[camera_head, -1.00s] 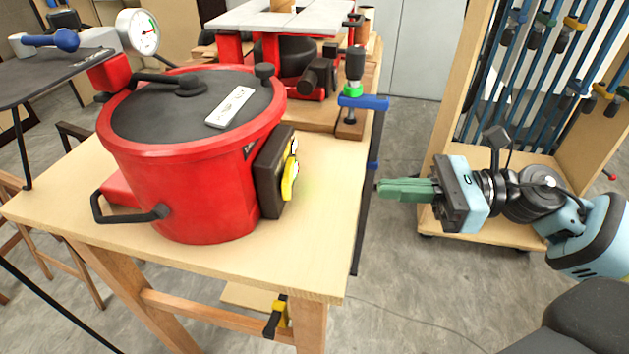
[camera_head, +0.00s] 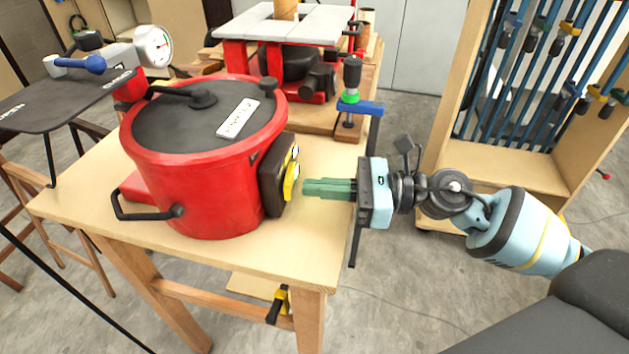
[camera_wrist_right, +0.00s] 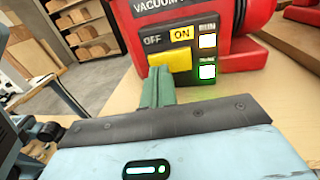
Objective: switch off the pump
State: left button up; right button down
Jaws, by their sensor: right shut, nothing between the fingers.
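The pump is a red pot-shaped vessel (camera_head: 210,180) with a dark lid, standing on a wooden table. A dark switch box (camera_head: 272,178) is on its right side, with a yellow part (camera_head: 290,184) facing my right gripper. In the right wrist view the box carries a yellow rocker (camera_wrist_right: 180,50), marked OFF on the left and ON on the right, and two lit windows (camera_wrist_right: 207,57). My right gripper (camera_head: 308,188) is shut and empty. Its green fingers (camera_wrist_right: 158,82) point at the box, just short of the yellow part in the head view. My left gripper is not in view.
A pressure gauge (camera_head: 155,46) sits at the vessel's back left. A blue and black clamp (camera_head: 352,100) stands behind my right gripper. The wooden table (camera_head: 225,255) has bare room in front of the box. A clamp rack (camera_head: 545,170) stands at right.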

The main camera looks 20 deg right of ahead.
jog(key=shift+w+a, duration=0.3)
jog(key=shift+a, duration=0.2)
jog(key=shift+a+f, duration=0.1)
jog(key=shift+a, duration=0.05)
jog(key=shift+a+p, duration=0.25)
jog(key=shift+p, duration=0.05)
